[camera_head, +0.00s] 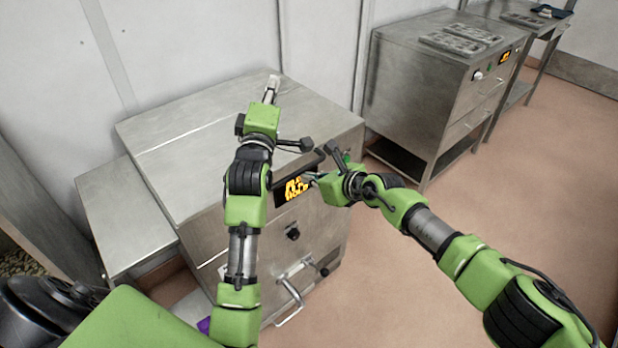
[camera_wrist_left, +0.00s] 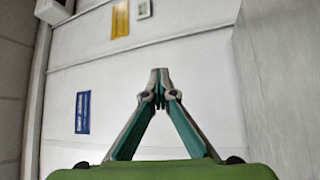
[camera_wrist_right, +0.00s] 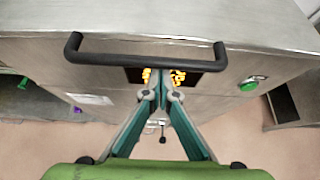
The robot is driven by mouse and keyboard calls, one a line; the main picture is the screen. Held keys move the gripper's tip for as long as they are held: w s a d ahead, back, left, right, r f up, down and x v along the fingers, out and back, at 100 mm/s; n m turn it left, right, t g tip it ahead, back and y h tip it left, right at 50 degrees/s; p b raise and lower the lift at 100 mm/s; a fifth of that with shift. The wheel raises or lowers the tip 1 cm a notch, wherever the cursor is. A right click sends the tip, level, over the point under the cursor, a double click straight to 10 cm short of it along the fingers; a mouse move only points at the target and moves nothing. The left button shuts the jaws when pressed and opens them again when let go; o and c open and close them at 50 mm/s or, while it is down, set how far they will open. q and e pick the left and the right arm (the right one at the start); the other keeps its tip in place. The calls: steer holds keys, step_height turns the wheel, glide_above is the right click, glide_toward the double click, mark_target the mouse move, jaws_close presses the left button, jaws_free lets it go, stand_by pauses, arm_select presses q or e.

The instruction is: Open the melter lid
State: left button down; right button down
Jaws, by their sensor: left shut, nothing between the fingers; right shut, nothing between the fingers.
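The melter is a steel cabinet with a broad flat lid (camera_head: 185,165) on top, which lies shut. The lid's black bar handle (camera_head: 300,164) sits at the front edge, partly hidden by my arms; the right wrist view shows it whole (camera_wrist_right: 145,59). My right gripper (camera_head: 313,177) is shut and empty at the melter's front. In the right wrist view its fingertips (camera_wrist_right: 162,78) are just below the handle bar, before the lit display; I cannot tell whether they touch. My left gripper (camera_head: 272,86) is shut and empty over the lid's far part, pointing toward the wall.
The melter's front carries a yellow-lit display (camera_head: 297,188), a black knob (camera_head: 293,234) and a tap with a handle (camera_head: 290,289). A lower steel bench (camera_head: 120,215) stands at left. Another steel cabinet (camera_head: 400,75) with moulds stands at right. The floor (camera_head: 560,150) at right is clear.

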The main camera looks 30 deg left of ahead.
arm_select(q)
steer(key=shift+a, duration=0.1)
arm_select(e)
steer(key=shift+r, duration=1.25)
arm_select(q)
steer(key=c, duration=2.4)
jaws_free()
steer(key=shift+o, duration=0.2)
